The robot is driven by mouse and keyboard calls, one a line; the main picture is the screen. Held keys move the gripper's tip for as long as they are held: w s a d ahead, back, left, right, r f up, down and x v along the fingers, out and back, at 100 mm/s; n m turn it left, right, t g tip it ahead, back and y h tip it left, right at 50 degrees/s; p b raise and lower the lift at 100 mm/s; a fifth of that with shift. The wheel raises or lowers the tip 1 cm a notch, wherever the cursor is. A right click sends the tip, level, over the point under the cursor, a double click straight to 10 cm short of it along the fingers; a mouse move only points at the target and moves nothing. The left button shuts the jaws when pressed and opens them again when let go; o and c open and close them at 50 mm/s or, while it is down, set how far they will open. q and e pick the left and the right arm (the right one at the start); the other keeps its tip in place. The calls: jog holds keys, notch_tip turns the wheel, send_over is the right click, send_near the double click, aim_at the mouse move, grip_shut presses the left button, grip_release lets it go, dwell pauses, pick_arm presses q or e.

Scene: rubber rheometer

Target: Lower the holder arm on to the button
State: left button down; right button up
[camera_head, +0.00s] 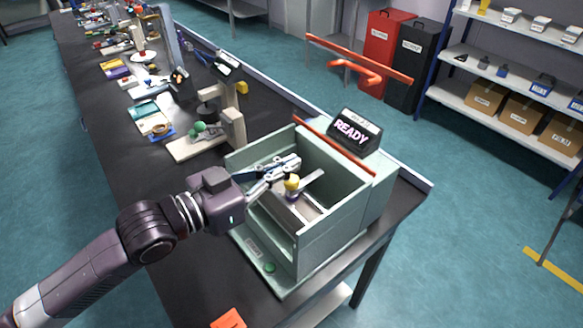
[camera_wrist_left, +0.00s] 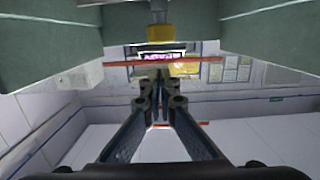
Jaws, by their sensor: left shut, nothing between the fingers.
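The pale green machine (camera_head: 335,235) is an open-topped box on the bench. Inside it stands a small post with a yellow top (camera_head: 292,183), and a pale bar (camera_head: 312,181), which may be the holder arm, slants up beside it. A yellow piece (camera_wrist_left: 160,33) under a grey rod also shows in the left wrist view. My left gripper (camera_head: 294,162) is shut and empty at the box's open side, its fingertips close to the yellow top; I cannot tell whether they touch. Its fingers (camera_wrist_left: 158,82) meet in the wrist view. A sample button cannot be made out; a green button (camera_head: 270,268) is on the machine's front base.
A black display (camera_head: 354,131) reading READY sits on the machine. The box walls stand close around the gripper. A wooden stand (camera_head: 232,130) is to the left.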

pick_arm(q)
jog(key=shift+s+a+f, duration=0.2)
jog(key=shift+f, duration=0.2)
jog(key=shift+s+a+f, duration=0.15)
jog(key=shift+a+f, duration=0.05)
jog(key=shift+f, duration=0.2)
jog(key=shift+a, duration=0.1)
notch_tip(320, 180, up, 10)
dwell(0.5)
jog(key=shift+f, duration=0.1)
